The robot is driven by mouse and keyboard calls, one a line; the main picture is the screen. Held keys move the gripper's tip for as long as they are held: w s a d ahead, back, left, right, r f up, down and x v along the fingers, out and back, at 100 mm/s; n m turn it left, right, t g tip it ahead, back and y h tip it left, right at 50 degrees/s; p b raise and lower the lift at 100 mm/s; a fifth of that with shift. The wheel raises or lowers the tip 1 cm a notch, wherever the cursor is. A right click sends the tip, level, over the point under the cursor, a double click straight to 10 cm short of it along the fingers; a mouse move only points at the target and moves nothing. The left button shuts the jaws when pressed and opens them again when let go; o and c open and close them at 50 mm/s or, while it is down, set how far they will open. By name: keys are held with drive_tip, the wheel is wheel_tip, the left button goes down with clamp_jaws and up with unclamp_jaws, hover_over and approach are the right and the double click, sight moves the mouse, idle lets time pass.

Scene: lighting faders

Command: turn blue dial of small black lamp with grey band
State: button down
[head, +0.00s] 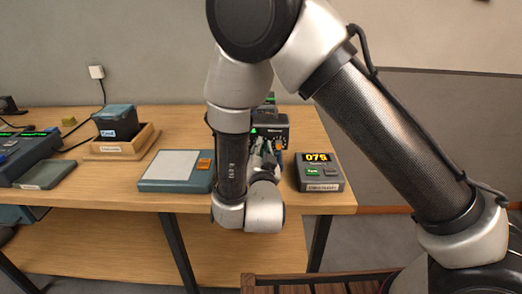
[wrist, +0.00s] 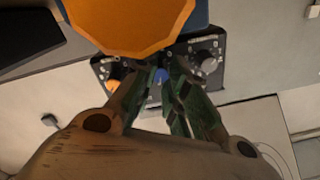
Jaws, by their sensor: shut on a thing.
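The fingertips are hard to see in the head view.
A grey box with a lit "075" display (head: 318,171) stands close to the right. A teal pad (head: 176,171) lies to the left, beyond it a wooden tray (head: 121,153). A large orange faceted thing (wrist: 125,25), unclear to me, fills the top of the wrist view.

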drive_tip(key=m, duration=0.6)
drive_tip(key=shift+m+h, duration=0.4)
drive_tip(key=m, duration=0.5)
drive_tip(key=shift+f+m, duration=0.1)
drive_tip(key=shift+m, duration=0.2)
drive_tip(key=c, duration=1.4)
unclamp_jaws()
drive_tip(key=shift+o, duration=0.2)
drive_tip(key=s, duration=1.2)
drive_tip(key=shift+a+f, duration=0.15)
drive_tip(key=shift+f, duration=0.15)
